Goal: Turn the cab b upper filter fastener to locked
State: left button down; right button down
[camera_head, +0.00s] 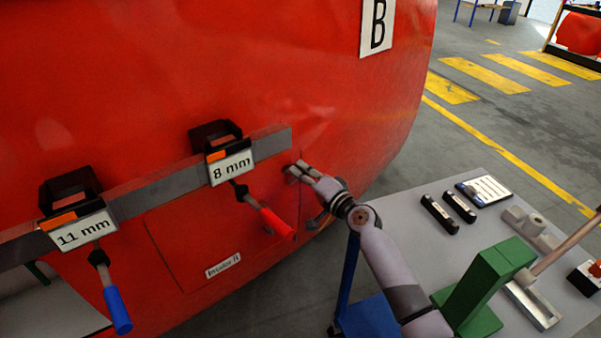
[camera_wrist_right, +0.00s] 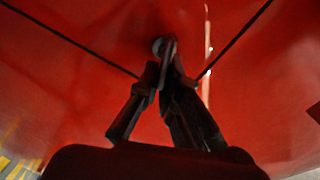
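My right gripper (camera_head: 303,172) reaches in from the right to the red nosecone, just past the right end of the grey strip. In the right wrist view, its dark fingers (camera_wrist_right: 166,72) come close together at a small grey rounded fastener (camera_wrist_right: 163,46) on the red surface. They look shut on it, with the grey piece between the tips. The fingers hide part of the fastener, and its locked or unlocked mark cannot be read. In the head view the gripper covers the fastener. My left gripper is not in view.
A grey strip (camera_head: 165,181) on the nosecone (camera_head: 200,60) carries holders with a red-handled 8 mm tool (camera_head: 277,224) and a blue-handled 11 mm tool (camera_head: 117,310). A grey table (camera_head: 445,265) with a green block (camera_head: 485,285) stands at right. Open floor lies behind.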

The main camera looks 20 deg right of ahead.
jog(key=shift+d+f+m, duration=0.1)
jog(key=shift+f+m, duration=0.1)
jog(key=shift+m, duration=0.8)
jog(key=shift+f+m, duration=0.15)
jog(key=shift+m, duration=0.85)
jog(key=c, duration=1.8)
grip_release()
jog(key=v, duration=1.2)
